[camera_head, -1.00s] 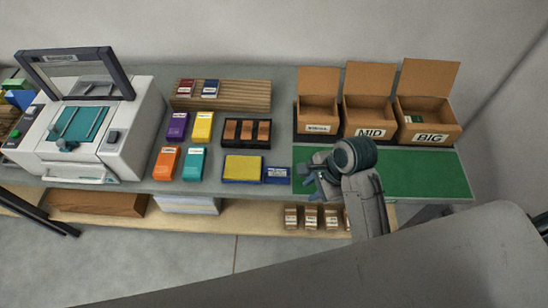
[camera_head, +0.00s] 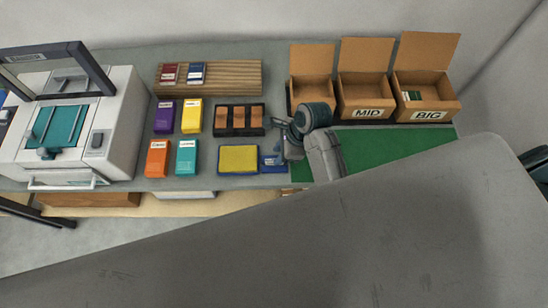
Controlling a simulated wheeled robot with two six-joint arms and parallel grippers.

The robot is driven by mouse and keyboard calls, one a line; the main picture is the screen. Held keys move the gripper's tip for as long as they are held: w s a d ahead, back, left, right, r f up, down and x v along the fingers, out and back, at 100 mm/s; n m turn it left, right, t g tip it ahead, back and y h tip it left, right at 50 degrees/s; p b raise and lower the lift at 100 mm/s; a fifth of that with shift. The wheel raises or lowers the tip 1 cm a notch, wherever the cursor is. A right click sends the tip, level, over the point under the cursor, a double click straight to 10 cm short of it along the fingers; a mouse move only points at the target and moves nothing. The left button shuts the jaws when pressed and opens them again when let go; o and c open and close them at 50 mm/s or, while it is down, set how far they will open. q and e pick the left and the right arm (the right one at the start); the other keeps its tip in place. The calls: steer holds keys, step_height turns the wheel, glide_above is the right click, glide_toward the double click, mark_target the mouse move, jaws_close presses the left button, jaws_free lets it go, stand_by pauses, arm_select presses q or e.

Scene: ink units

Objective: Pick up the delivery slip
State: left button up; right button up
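A small blue item with white markings (camera_head: 269,163), possibly the delivery slip or its holder, lies on the bench right of the yellow pad. It is too small to tell which. My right gripper (camera_head: 281,154) is low over the bench at its right edge and partly covers it. The fingers are small and partly hidden, so I cannot tell whether they are open or touching it. My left gripper is out of view.
The yellow pad (camera_head: 238,159) in a blue tray is just left. A dark rack (camera_head: 226,131) stands behind it. Cardboard boxes, including MID (camera_head: 367,112) and BIG (camera_head: 430,115), stand behind the green mat (camera_head: 405,143). A white press (camera_head: 122,108) stands at left.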

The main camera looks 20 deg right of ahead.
steer(key=shift+s+p+x, duration=0.25)
steer(key=shift+p+x, duration=0.1)
steer(key=shift+x, duration=0.85)
steer(key=shift+w+f, duration=0.1)
steer(key=shift+f, duration=0.1)
steer(key=shift+w, duration=0.1)
steer(key=c, duration=0.4)
jaws_close()
